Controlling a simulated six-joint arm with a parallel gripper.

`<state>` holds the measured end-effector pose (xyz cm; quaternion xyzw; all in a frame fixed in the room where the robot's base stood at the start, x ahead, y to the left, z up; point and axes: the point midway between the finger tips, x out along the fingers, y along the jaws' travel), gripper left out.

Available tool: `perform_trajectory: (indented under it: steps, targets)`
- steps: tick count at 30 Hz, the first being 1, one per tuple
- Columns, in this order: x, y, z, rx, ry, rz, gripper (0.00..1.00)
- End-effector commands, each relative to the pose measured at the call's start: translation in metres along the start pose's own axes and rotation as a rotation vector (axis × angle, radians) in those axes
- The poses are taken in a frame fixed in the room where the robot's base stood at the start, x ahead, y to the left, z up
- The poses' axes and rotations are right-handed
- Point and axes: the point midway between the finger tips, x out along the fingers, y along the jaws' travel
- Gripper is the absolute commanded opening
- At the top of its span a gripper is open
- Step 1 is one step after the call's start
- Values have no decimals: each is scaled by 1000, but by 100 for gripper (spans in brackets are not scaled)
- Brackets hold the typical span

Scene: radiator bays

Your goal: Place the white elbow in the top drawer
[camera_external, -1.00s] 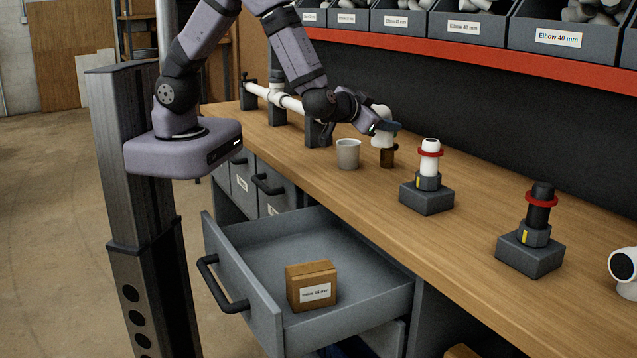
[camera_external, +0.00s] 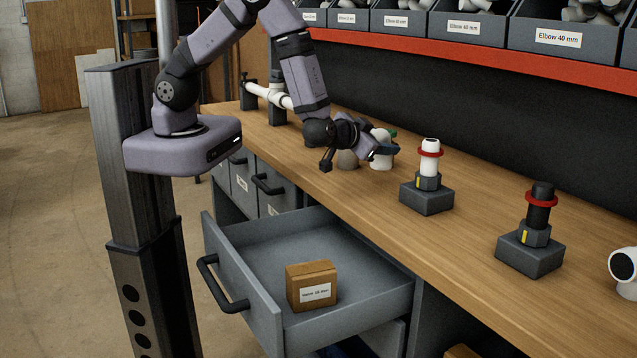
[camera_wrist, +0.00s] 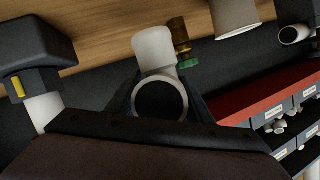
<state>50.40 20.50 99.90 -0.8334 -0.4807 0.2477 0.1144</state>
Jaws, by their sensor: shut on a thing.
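The top drawer (camera_external: 262,256) is pulled open below the bench front. A cardboard box (camera_external: 311,286) with a label stands in it, with free floor around the box. My gripper is behind the drawer, above bench height.
A brass valve with a green handle (camera_wrist: 189,63) stands close behind the elbow. Stands with a white pipe (camera_external: 430,163) and a black pipe (camera_external: 540,215) are to the right. Another white elbow (camera_external: 622,264) is at the right edge.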

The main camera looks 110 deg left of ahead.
Motion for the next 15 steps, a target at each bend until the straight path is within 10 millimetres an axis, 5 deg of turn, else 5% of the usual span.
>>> perform_trajectory:
  steps: [15]
  targets:
    - [12,17,34,1,1,0,19]
